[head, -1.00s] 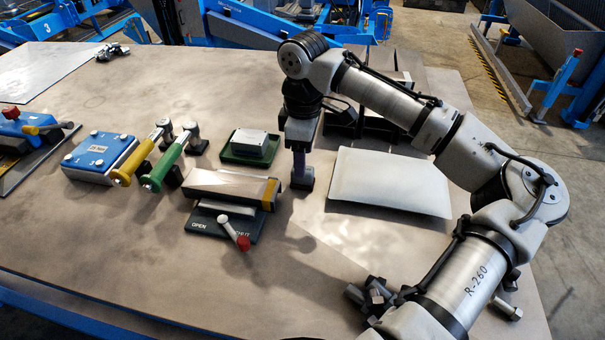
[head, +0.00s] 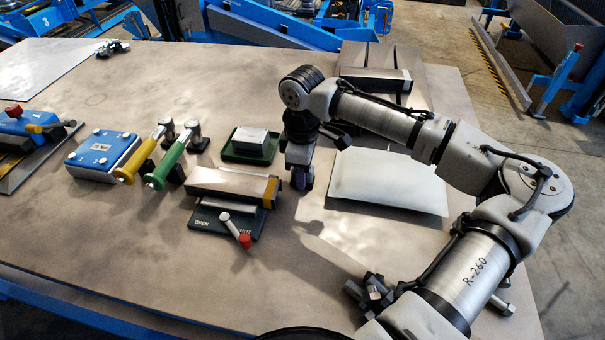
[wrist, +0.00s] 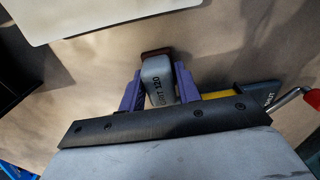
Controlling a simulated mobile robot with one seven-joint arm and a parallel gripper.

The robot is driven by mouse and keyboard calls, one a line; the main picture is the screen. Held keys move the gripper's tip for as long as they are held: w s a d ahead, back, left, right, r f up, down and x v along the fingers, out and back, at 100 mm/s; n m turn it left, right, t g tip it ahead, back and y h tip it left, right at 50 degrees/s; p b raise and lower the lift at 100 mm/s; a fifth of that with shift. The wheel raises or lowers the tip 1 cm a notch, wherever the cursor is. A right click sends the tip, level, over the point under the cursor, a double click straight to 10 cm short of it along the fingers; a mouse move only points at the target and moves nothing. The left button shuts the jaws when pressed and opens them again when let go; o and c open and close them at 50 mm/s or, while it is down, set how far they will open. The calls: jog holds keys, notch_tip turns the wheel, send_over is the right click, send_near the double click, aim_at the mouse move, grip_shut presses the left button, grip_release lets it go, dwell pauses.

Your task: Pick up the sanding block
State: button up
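The sanding block (wrist: 158,80) shows in the wrist view as a grey block marked "GRIT 120" with a brown base at its far end. My gripper (wrist: 158,72) has its purple fingers on either side of the block, open around it; whether they touch it is hard to tell. In the head view my gripper (head: 301,184) is low over the table, just right of the lever fixture. The block is hidden there behind the fingers and wrist.
The fixture (head: 225,222) marked OPEN and SHUT, with a red-knobbed lever (head: 238,233), stands close on the left. A pale plate (head: 390,183) lies close on the right. A green tray (head: 250,147) stands behind left. The table in front is clear.

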jog(key=c, duration=0.4)
jog(key=shift+r, duration=0.1)
jog(key=shift+r+b, duration=1.25)
jog(key=shift+r, duration=7.7)
jog(key=o, duration=0.4)
jog(key=c, duration=0.3)
jog(key=shift+a, duration=0.1)
